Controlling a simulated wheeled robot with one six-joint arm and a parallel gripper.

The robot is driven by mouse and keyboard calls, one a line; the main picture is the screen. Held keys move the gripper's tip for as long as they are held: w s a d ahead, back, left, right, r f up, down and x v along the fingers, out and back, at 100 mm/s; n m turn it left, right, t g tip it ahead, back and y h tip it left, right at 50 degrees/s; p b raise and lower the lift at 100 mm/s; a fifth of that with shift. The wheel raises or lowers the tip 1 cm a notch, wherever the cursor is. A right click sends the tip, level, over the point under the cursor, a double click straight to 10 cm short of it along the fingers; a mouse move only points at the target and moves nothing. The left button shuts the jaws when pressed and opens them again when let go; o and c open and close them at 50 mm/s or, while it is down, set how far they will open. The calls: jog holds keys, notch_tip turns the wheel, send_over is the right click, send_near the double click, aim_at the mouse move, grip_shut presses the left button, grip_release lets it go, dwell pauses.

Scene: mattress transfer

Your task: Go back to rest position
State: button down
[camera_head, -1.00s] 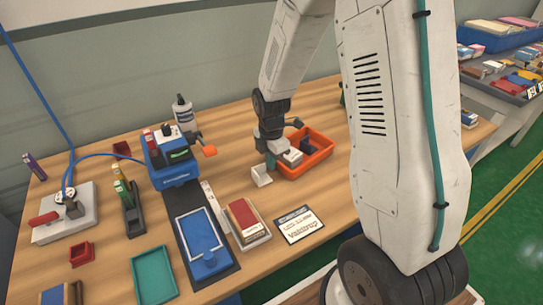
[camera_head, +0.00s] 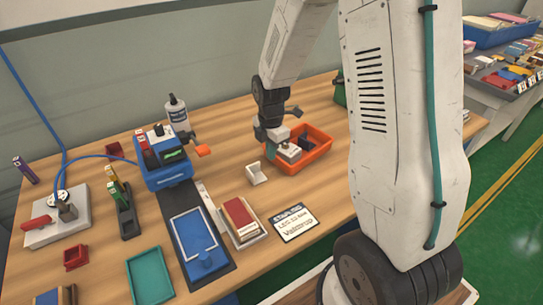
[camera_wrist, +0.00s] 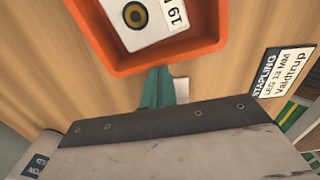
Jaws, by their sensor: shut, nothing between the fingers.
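My gripper (camera_head: 267,152) is shut and empty. In the head view it hangs beside the left edge of the orange bin (camera_head: 324,150), above the wood table. In the wrist view its teal fingers (camera_wrist: 158,88) show together just below the bin's near rim (camera_wrist: 165,65). A white block (camera_wrist: 140,18) with a dark and yellow ring and a "19" label lies in the bin. My arm hides part of the table behind it.
A small white holder (camera_head: 257,174) stands just below my gripper. A stapling card (camera_head: 294,223), a red-topped stack (camera_head: 238,218) and a blue machine (camera_head: 163,165) stand on the table. Bare wood shows between the blue machine and the bin.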

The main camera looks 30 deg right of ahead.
notch_tip(320, 180, up, 8)
jog(key=s+a+r+m, duration=0.2)
jog(key=s+r+m, duration=0.3)
jog(key=s, duration=0.3)
jog(key=s+a+r+m, duration=0.2)
jog(key=s+r+m, duration=0.3)
jog(key=s+m, duration=0.3)
jog(key=s+a+r+m+t, duration=0.1)
jog(key=s+r+m, duration=0.4)
jog(key=s, duration=0.5)
jog(key=shift+a+m, duration=0.7)
jog(key=shift+s+r, duration=0.1)
